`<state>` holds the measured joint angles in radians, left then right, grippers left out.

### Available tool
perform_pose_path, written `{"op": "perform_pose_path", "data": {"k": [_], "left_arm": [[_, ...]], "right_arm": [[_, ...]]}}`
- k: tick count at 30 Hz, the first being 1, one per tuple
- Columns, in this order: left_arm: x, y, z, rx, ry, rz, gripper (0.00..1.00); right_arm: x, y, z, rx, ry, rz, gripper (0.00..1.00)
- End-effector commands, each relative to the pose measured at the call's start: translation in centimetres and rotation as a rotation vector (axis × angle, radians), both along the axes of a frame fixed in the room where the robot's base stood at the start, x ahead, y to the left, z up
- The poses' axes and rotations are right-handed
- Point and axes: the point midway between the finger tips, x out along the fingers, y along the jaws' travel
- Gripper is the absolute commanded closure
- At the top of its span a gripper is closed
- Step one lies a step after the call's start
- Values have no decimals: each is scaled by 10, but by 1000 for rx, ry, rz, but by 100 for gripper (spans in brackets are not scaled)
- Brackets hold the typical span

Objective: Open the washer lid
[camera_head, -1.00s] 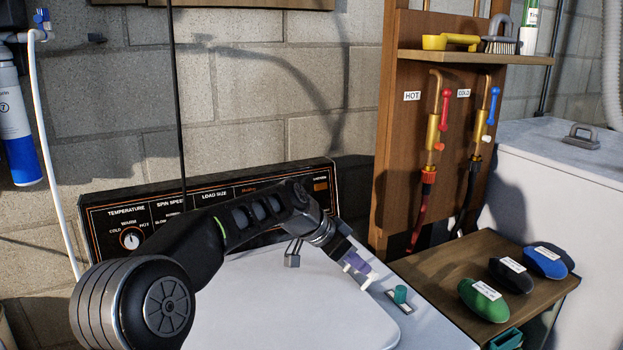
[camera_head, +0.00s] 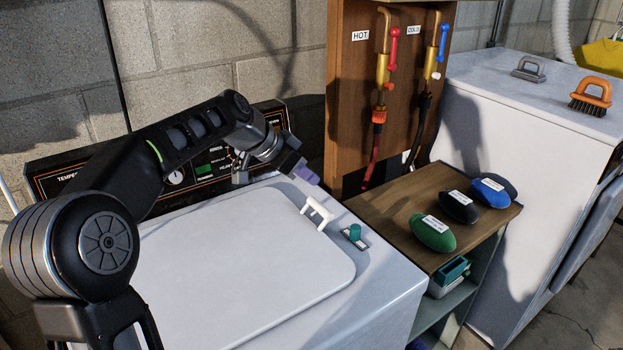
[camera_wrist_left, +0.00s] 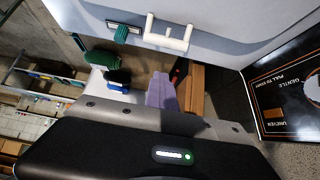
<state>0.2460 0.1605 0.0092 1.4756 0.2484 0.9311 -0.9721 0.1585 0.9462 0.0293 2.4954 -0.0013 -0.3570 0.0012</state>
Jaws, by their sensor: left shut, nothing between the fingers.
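The washer lid (camera_head: 250,262) is a pale, rounded panel lying flat on top of the washer in the head view. Its white bracket-shaped handle (camera_head: 317,214) stands at the lid's right edge; it also shows in the left wrist view (camera_wrist_left: 167,38). My left gripper (camera_head: 306,174), with purple fingertips, is shut and empty. It is just behind and above the handle, with a gap between them. In the left wrist view its purple fingers (camera_wrist_left: 161,92) point toward the handle without touching it. My right gripper is not in view.
A control panel (camera_head: 205,170) stands behind the lid, partly hidden by my left arm. A green knob (camera_head: 354,233) sits right of the handle. A white cabinet (camera_head: 535,110) carries an orange brush (camera_head: 591,95).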

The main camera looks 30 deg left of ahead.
Motion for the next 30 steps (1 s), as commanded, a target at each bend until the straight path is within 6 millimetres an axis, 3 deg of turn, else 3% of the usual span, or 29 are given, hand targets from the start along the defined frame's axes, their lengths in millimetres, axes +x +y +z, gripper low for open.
{"op": "perform_pose_path", "data": {"k": [15, 26, 30], "left_arm": [[-8, 6, 46, 1, -2, 1, 100], [-9, 6, 47, 1, 0, 1, 100], [-9, 6, 47, 1, 0, 1, 89]], "right_arm": [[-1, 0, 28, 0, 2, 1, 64], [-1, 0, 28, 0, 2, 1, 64], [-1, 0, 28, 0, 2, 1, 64]]}}
